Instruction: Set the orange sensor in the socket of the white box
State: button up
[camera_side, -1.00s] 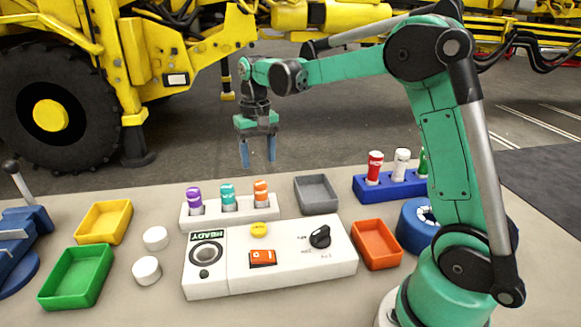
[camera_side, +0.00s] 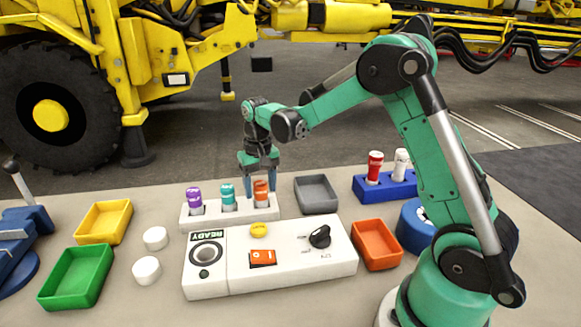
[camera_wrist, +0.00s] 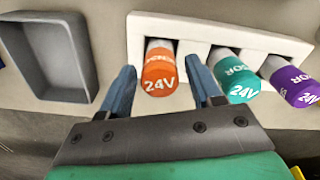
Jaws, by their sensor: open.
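The orange sensor (camera_side: 261,192) stands upright in the right-hand slot of a white rack (camera_side: 236,216). In the wrist view the orange sensor (camera_wrist: 159,73) lies between my two blue fingers, with a gap on each side. My gripper (camera_side: 260,186) is open around it in the side view; its fingers reach down to the sensor's upper part. The wrist view shows the open gripper (camera_wrist: 163,85) too. The white box (camera_side: 290,270) stands in front of the rack. Its round dark socket (camera_side: 206,254) is at its left end, below a READY label, and looks empty.
Teal (camera_side: 228,196) and purple (camera_side: 194,199) sensors stand in the same rack, left of the orange one. A grey tray (camera_side: 316,195) is close on the right. A blue rack (camera_side: 384,186) holds red and white cylinders. Yellow, green and orange trays flank the box.

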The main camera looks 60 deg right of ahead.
aim_at(260, 183)
grip_shut()
jog(key=shift+r, duration=3.25)
jog(key=s+a+r+n, duration=0.25)
jog(key=a+n, duration=0.35)
jog(key=a, duration=1.2)
jog(key=shift+w+d+f, duration=0.15)
jog(key=shift+f, duration=1.75)
